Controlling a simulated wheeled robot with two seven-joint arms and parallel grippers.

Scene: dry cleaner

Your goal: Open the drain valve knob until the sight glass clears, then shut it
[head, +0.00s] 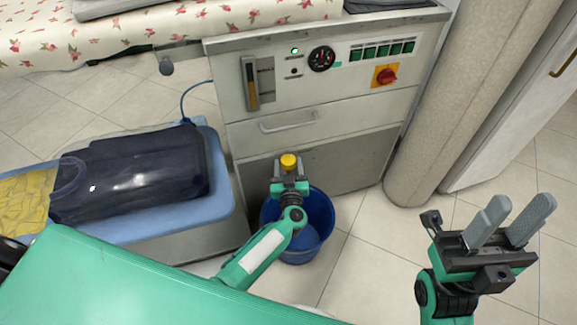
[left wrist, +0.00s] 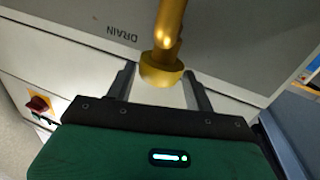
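The yellow drain knob (head: 288,161) is on the lower front of the grey machine (head: 340,152). In the left wrist view a brass-yellow pipe ends in the round knob (left wrist: 160,70), near a DRAIN label printed on the panel. My left gripper (head: 289,184) is just in front of the knob. Its two fingers (left wrist: 163,92) stand apart on either side of it, with small gaps visible; contact is not clear. The sight glass (head: 250,83) is a tall narrow window with brownish contents at the panel's upper left. My right gripper (head: 508,220) is open and empty at the right.
A blue bucket (head: 320,215) stands on the floor below the knob, partly hidden by my left arm. A red switch (head: 386,76) and a drawer handle (head: 290,122) are above. A beige column (head: 455,90) stands right.

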